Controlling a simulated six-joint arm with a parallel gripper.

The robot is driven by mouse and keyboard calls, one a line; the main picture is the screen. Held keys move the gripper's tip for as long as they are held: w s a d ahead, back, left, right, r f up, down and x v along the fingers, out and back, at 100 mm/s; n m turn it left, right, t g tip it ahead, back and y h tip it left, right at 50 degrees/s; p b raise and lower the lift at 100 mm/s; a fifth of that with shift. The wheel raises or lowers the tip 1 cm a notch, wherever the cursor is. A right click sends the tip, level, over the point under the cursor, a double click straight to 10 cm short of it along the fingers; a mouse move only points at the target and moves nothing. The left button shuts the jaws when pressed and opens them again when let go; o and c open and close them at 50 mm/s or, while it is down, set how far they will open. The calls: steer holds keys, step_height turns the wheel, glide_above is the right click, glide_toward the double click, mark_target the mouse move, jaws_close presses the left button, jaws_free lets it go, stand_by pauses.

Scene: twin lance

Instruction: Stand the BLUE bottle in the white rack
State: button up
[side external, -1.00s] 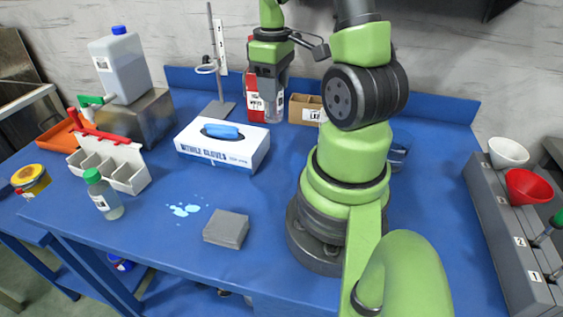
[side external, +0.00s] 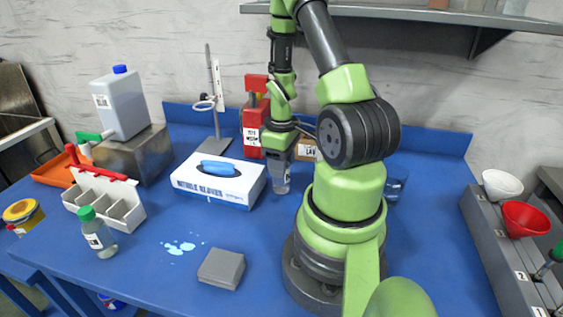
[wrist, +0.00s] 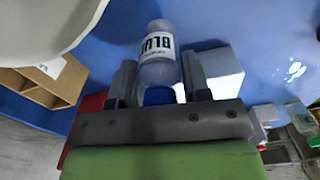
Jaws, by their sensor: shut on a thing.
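The blue bottle (wrist: 157,55) is a clear bottle with "BLUE" on its label and a blue cap (wrist: 158,95). My gripper (wrist: 157,82) is shut on it at the cap end, one jaw on each side. In the side external view the bottle (side external: 281,181) hangs upright below my gripper (side external: 281,160), right of the glove box. I cannot tell whether its base touches the table. The white rack (side external: 105,205) stands at the left of the table, with several open compartments and a red bar along its back. It is well apart from my gripper.
The white glove box (side external: 217,185) lies between my gripper and the rack. A green-capped bottle (side external: 97,233) stands in front of the rack. A red holder (side external: 254,130), a ring stand (side external: 212,110) and a metal block with a jug (side external: 120,103) are behind. A grey block (side external: 221,269) lies near a puddle (side external: 180,247).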

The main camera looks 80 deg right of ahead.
steer(key=shift+f, duration=0.15)
steer(key=o, duration=1.1)
steer(key=shift+c, duration=0.2)
